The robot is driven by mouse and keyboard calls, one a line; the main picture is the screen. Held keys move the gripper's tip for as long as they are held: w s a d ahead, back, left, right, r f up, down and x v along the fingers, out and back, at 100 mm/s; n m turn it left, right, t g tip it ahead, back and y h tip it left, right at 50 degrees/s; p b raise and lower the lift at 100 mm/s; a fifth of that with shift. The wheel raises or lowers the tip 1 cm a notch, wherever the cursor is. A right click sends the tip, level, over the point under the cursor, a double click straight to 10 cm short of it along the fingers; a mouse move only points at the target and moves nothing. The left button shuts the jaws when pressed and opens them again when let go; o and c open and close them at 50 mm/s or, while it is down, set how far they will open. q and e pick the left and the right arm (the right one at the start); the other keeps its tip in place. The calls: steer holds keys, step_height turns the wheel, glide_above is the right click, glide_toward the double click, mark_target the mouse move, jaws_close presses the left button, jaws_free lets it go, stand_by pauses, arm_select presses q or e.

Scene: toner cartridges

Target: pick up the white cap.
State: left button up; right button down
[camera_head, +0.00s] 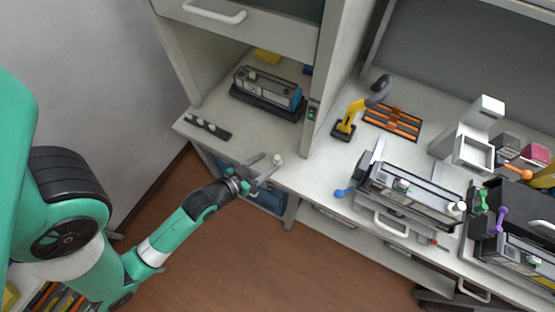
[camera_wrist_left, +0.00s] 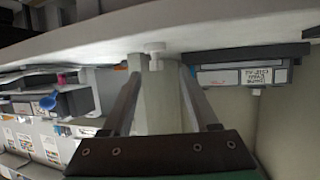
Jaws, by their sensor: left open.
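A small white cap (camera_head: 277,159) stands near the front edge of the left counter (camera_head: 221,117). My left gripper (camera_head: 269,165) is open, with its fingers pointing at the cap. In the left wrist view the white cap (camera_wrist_left: 156,49) shows at the counter edge, just beyond and between the open fingertips (camera_wrist_left: 161,64). The fingers do not appear closed on it; I cannot tell whether either fingertip touches it. My right gripper is not in view.
A toner cartridge (camera_head: 265,88) sits behind on a dark tray. A black strip with white pegs (camera_head: 207,125) lies left. A yellow-handled tool (camera_head: 352,117), an orange rack (camera_head: 393,122) and another cartridge (camera_head: 414,193) stand right. An upright panel (camera_head: 313,101) rises between the sections.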

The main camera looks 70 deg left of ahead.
mark_target(276, 158)
arm_select(q)
steer(key=b+x, duration=0.1)
steer(key=x, duration=0.4)
steer(key=shift+w+d+b, duration=0.15)
steer(key=shift+w+b, duration=0.1)
steer(key=shift+b, duration=0.05)
jaws_close()
